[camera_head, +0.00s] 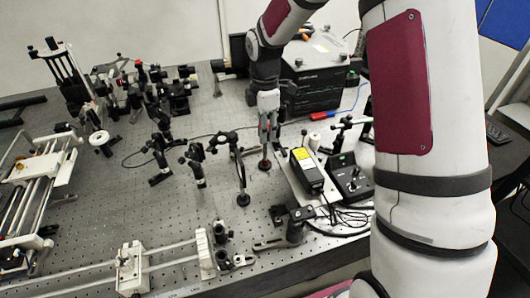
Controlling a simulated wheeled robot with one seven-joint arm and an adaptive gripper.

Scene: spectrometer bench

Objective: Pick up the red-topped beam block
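My gripper (268,138) points down over the right middle of the perforated optical bench (205,215), in front of the black box. Its fingers are small and close together in this view, and whether they are open or shut is unclear. A thin dark post with a round reddish-brown base (265,164) stands directly below the fingertips; whether they touch it is unclear. I cannot make out a red top there, so I cannot confirm it as the beam block. A small red spot (138,62) shows on a mount among the back-left optics.
A ring mount on a post (242,185) stands just left and in front of my gripper. A black and yellow box (306,170) on a pale plate stands to the right. A black instrument box (317,75) is behind. Several dark mounts crowd the left.

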